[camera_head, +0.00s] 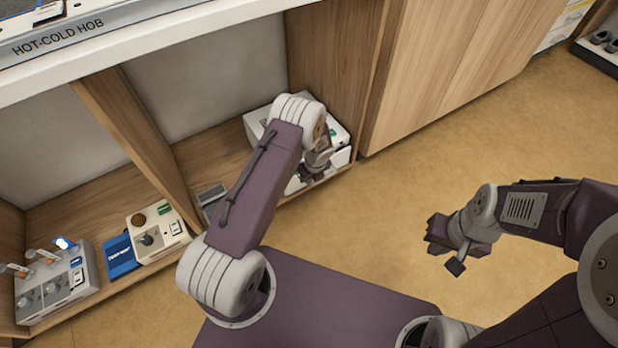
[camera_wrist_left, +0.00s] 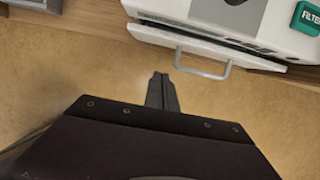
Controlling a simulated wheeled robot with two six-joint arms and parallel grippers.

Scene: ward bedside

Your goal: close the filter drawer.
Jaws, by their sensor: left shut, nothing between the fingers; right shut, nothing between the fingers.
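The filter drawer (camera_wrist_left: 205,47) is the white front with a grey loop handle (camera_wrist_left: 203,68) on a white device (camera_wrist_left: 228,17) with a green "FILTER" label (camera_wrist_left: 307,17). In the left wrist view a dark gap shows above the drawer front, so it stands somewhat out. In the head view the white device (camera_head: 257,118) sits on the low shelf, partly hidden by my left arm. My left gripper (camera_head: 318,172) is shut and empty in front of it; its fingers (camera_wrist_left: 161,88) are apart from the handle, to its lower left. My right gripper (camera_head: 445,246) is shut and empty over the floor.
A wooden divider (camera_head: 135,130) and cabinet panel (camera_head: 335,60) flank the device's bay. The HOT-COLD HOB counter (camera_head: 150,45) overhangs the shelf. Left on the shelf are a blue box (camera_head: 121,256), a beige device (camera_head: 158,232) and a grey device with knobs (camera_head: 55,285).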

